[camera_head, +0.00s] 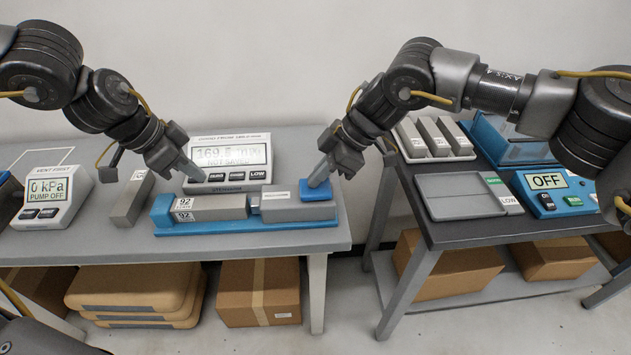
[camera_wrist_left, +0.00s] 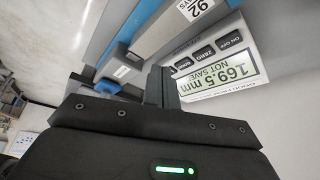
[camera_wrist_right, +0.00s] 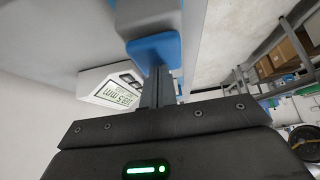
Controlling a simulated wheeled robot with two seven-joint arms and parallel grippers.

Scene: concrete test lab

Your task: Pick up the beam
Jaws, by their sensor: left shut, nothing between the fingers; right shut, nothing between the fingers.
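A grey beam marked 92 (camera_head: 215,206) lies in a long blue measuring fixture (camera_head: 280,226) on the left table. It also shows in the left wrist view (camera_wrist_left: 160,25). A grey sliding block (camera_head: 280,206) sits at its right, with a blue pad (camera_head: 318,213) at the fixture's right end. My left gripper (camera_head: 198,176) is shut and empty above the beam, in front of the display. My right gripper (camera_head: 320,181) is shut and empty, its tips at the blue pad; contact is hard to tell. The pad also shows in the right wrist view (camera_wrist_right: 150,48).
A display (camera_head: 232,160) behind the fixture reads 169.5 mm, NOT SAVED. Another grey bar (camera_head: 130,203) lies left of the fixture. A 0 kPa pump box (camera_head: 50,195) stands farther left.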

